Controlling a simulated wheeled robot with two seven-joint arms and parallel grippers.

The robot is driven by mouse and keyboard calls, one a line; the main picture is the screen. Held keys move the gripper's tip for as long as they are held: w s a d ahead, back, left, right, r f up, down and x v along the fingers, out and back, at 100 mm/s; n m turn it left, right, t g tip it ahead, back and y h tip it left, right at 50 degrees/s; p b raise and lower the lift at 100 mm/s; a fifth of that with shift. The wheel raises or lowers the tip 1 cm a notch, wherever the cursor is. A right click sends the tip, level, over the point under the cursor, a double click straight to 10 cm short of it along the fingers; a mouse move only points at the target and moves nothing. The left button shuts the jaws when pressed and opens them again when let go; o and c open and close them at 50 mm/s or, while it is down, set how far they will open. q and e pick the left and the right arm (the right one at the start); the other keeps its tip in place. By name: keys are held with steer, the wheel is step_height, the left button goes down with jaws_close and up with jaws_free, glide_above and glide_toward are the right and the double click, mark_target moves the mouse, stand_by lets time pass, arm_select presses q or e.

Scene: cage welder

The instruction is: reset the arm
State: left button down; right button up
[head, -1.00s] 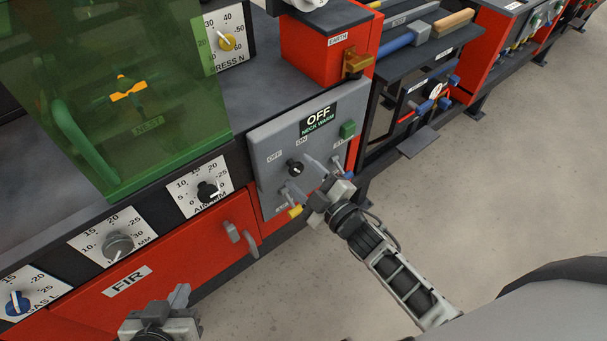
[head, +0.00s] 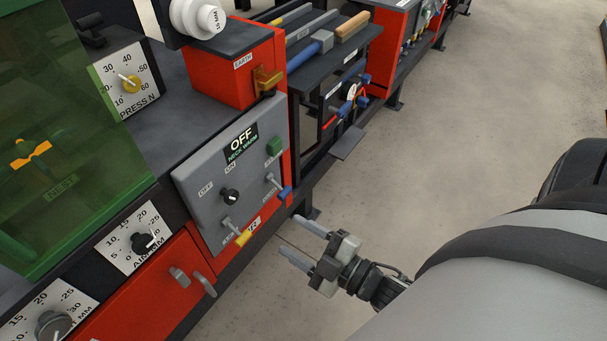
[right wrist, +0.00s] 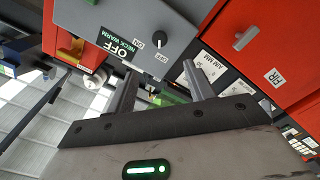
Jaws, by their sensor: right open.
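My right gripper (head: 290,234) is open and empty, in front of the grey control panel (head: 185,180) and to its lower right in the head view. Its two fingers are spread and point toward the bench, with bare floor showing around them. In the right wrist view the open jaws (right wrist: 160,68) have nothing between them; the grey panel (right wrist: 90,15) lies beyond. The panel's display (head: 241,143) reads OFF, NECK WARM. It carries a black knob (head: 230,196), a green button (head: 274,147) and yellow-tipped (head: 243,238) and blue-tipped (head: 285,194) levers. My left gripper is out of view.
A green transparent guard (head: 70,110) stands at the left. Below it are dials and a red front (head: 140,299) with grey handles. A red box (head: 235,70) with a brass clamp sits behind the panel. Tools lie on a dark shelf (head: 330,60). The floor (head: 450,130) at right is clear.

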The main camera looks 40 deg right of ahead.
steer(key=shift+s+d, duration=0.2)
steer(key=shift+s, duration=0.25)
